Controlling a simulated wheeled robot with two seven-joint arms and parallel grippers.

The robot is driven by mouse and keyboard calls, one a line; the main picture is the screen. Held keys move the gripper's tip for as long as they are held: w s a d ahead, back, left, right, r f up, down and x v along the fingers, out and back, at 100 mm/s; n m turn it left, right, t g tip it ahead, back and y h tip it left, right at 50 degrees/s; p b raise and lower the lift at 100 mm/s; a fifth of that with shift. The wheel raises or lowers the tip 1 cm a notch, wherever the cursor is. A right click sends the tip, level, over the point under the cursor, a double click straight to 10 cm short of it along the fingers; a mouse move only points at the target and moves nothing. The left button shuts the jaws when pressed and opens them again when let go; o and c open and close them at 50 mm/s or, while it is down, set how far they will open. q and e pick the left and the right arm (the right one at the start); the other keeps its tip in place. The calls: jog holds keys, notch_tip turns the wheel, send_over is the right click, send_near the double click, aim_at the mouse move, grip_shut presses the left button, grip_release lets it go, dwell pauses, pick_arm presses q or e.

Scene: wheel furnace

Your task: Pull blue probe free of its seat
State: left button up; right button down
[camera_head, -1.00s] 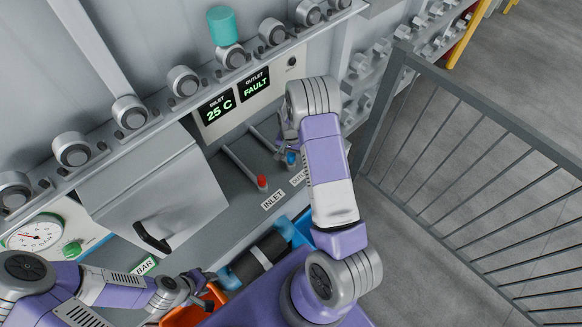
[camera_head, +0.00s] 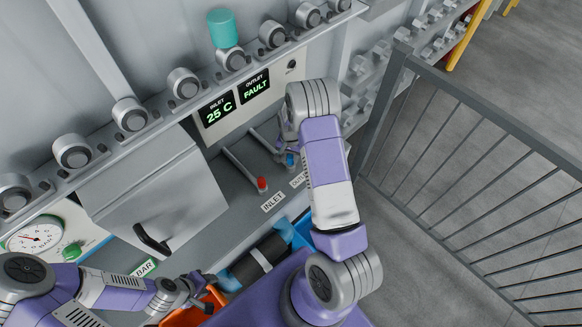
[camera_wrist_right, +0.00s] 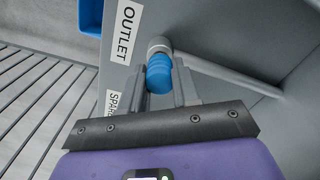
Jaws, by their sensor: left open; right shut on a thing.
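The blue probe (camera_wrist_right: 159,76) shows in the right wrist view as a ribbed blue head on a grey metal collar, beside the OUTLET label (camera_wrist_right: 127,33). My right gripper (camera_wrist_right: 160,88) is shut on it, one finger on each side. In the head view the blue probe (camera_head: 291,160) is a small blue spot beside my right gripper (camera_head: 283,150), partly hidden by my right arm. The collar is at the end of a grey rod. My left gripper (camera_head: 204,291) is open and empty over the orange bin at the bottom.
A red probe (camera_head: 262,184) stands at the INLET label (camera_head: 273,201). The display (camera_head: 238,98) reads INLET 25 C, OUTLET FAULT. A grey door with black handle (camera_head: 152,238) is at left. Blue bin (camera_head: 302,232), orange bin (camera_head: 180,317) and railing (camera_head: 470,170) lie nearby.

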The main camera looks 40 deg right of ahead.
jog(key=shift+r+p, duration=0.5)
jog(key=shift+r, duration=0.4)
dwell(0.4)
jog(key=shift+r+p, duration=2)
jog(key=shift+r, duration=1.2)
